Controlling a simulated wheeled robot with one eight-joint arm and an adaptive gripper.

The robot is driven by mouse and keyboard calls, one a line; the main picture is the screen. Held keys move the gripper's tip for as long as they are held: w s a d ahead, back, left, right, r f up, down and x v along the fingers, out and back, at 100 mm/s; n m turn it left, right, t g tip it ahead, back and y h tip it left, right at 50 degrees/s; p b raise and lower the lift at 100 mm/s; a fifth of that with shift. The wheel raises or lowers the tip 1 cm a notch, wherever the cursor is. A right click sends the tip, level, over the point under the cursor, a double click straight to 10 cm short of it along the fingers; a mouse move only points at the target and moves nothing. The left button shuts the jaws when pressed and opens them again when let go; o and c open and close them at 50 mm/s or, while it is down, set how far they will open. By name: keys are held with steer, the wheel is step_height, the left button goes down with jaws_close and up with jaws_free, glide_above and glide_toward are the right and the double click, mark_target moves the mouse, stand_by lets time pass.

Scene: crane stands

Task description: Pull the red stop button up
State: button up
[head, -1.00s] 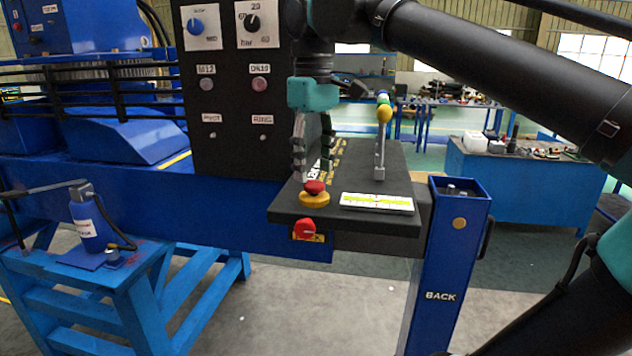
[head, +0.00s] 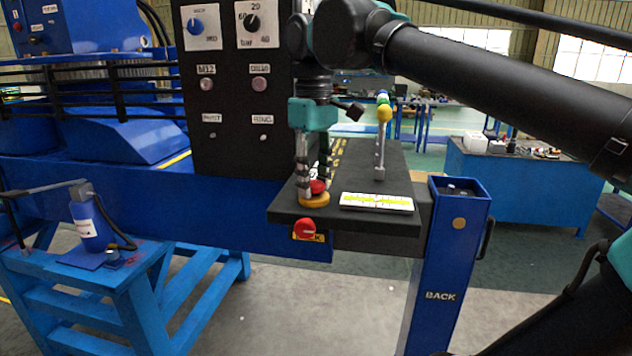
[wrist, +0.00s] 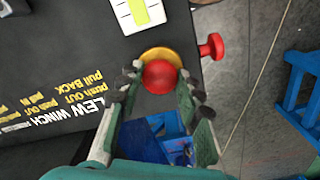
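The red stop button (head: 317,187) is a round mushroom head on a yellow collar (head: 314,200), at the front left of the black panel top (head: 362,212). It also shows in the wrist view as a red dome (wrist: 160,76) on its yellow ring (wrist: 161,54). My gripper (head: 316,192) points down over it, with one finger on each side of the head. In the wrist view the fingertips of my gripper (wrist: 162,78) are spread close beside the dome; contact is unclear. The fingers look open around it.
A second red knob (head: 304,229) sticks out of the panel's front face just below. A lever with a yellow ball (head: 383,115) stands to the right, behind a white and yellow-green strip (head: 377,202). The black control box (head: 235,120) rises behind on the left.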

mark_target(314, 181)
steer(key=shift+r, duration=0.65)
steer(key=o, duration=1)
steer(key=shift+r, duration=3.5)
